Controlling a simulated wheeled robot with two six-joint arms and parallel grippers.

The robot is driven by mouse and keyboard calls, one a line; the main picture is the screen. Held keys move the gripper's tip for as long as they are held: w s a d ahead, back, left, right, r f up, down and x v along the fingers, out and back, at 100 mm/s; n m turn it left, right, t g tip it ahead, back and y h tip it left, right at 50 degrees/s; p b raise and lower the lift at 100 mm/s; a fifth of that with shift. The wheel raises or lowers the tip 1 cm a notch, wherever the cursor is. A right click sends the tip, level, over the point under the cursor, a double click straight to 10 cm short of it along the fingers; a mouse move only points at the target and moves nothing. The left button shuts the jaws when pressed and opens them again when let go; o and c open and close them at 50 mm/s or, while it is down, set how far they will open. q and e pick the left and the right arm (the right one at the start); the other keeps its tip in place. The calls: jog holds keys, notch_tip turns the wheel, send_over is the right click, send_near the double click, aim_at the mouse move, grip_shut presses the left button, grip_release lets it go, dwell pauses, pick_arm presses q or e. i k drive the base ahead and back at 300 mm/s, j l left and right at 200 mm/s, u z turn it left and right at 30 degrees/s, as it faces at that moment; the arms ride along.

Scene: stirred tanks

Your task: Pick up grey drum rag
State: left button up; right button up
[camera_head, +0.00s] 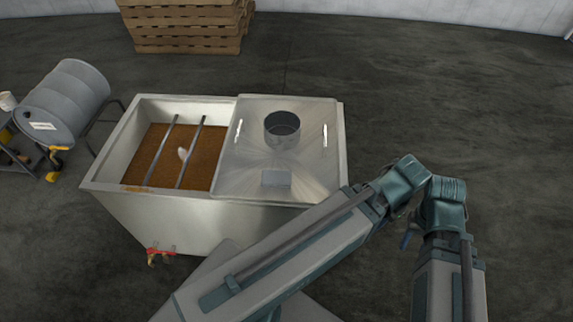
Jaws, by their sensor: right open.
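A grey drum (72,95) lies on its side on a stand at the far left, with a white label on its end. I cannot make out a grey rag with certainty. A small pale item (21,157) sits low on the cart beside the drum, too small to identify. My left gripper is not in view.
A metal tank (210,215) with brown contents, bars and a half lid (309,170) stands between the drum and my right arm. A red-handled valve (160,252) sticks out low. A dark cart (30,165) is at the left edge, pallets (187,28) behind. The right floor is clear.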

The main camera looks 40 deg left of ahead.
aim_at(277, 179)
jog(key=u, duration=2.2)
